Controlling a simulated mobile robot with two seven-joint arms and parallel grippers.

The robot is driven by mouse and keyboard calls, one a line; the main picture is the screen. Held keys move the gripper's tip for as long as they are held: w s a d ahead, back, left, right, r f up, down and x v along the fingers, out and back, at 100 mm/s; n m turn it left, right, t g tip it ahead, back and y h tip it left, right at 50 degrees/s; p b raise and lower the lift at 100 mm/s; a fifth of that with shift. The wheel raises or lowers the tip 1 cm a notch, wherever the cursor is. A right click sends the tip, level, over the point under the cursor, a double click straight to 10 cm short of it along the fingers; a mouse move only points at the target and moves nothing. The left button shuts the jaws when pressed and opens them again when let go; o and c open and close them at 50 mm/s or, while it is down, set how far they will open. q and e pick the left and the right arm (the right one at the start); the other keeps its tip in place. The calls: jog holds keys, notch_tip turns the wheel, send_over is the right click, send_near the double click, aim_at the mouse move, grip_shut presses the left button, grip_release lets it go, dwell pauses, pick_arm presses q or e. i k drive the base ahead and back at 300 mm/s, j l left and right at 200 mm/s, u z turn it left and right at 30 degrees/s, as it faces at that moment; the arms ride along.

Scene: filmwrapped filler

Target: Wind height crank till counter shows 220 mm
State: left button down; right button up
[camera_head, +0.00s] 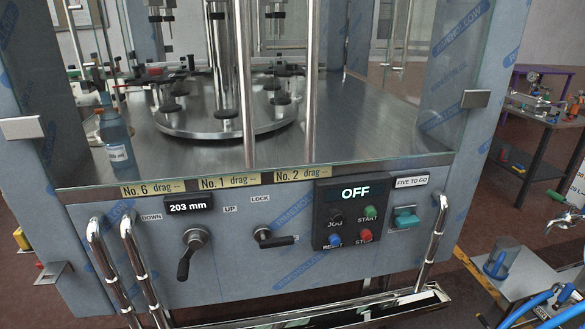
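The counter (189,206) on the front panel of the wrapped filler reads 203 mm. Below it is the height crank (194,240), a metal hub and arm with a black handle pointing down and slightly left. A DOWN label (151,217) is to its left and an UP label (230,209) to its upper right. Right of the crank is a lock lever (272,239) with its black handle pointing right, partly covering a small label. The LOCK label (260,198) is above it. Neither of my grippers is in view.
A control box (347,213) showing OFF, with several buttons, is right of the lever. Curved metal rails (104,262) stand left of the crank, and another (436,240) at right. A blue bottle (115,138) stands on the deck. Blue hoses (540,308) lie lower right.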

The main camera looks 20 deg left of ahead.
aim_at(196, 241)
jog(key=u, duration=1.4)
